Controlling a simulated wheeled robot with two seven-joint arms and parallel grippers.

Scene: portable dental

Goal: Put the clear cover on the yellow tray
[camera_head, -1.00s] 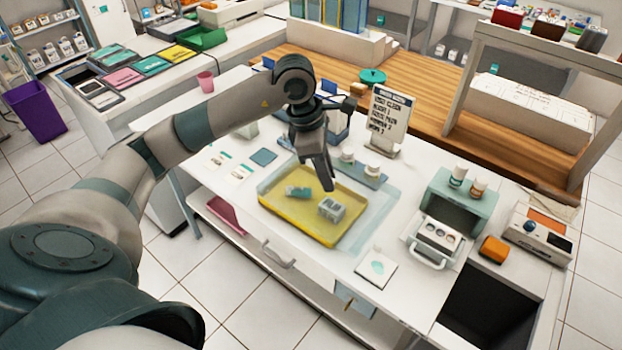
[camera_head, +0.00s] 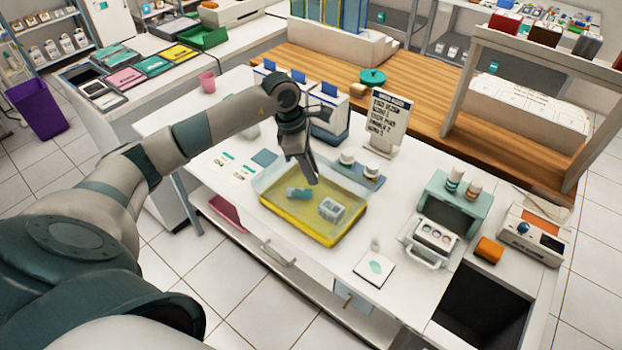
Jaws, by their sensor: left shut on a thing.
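The yellow tray (camera_head: 300,227) sits on the white worktop. It holds a small teal item (camera_head: 299,194) and a small grey-white block-like item (camera_head: 332,210). The clear cover (camera_head: 274,173) is a see-through sheet over the tray, roughly lined up with it, its back edge showing beyond the tray's far side. I cannot tell whether it rests on the rim or is slightly above it. My left gripper (camera_head: 315,181) reaches down at the far edge of the tray, shut on the cover. The fingertips' grip is too small to see clearly. My right gripper is out of view.
Two small jars on a blue-grey stand (camera_head: 370,178) are close behind the tray. A sign (camera_head: 386,125) stands behind them. To the right are a teal case (camera_head: 455,205), an orange block (camera_head: 489,250) and a dark opening (camera_head: 484,305). A white card (camera_head: 374,269) lies in front.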

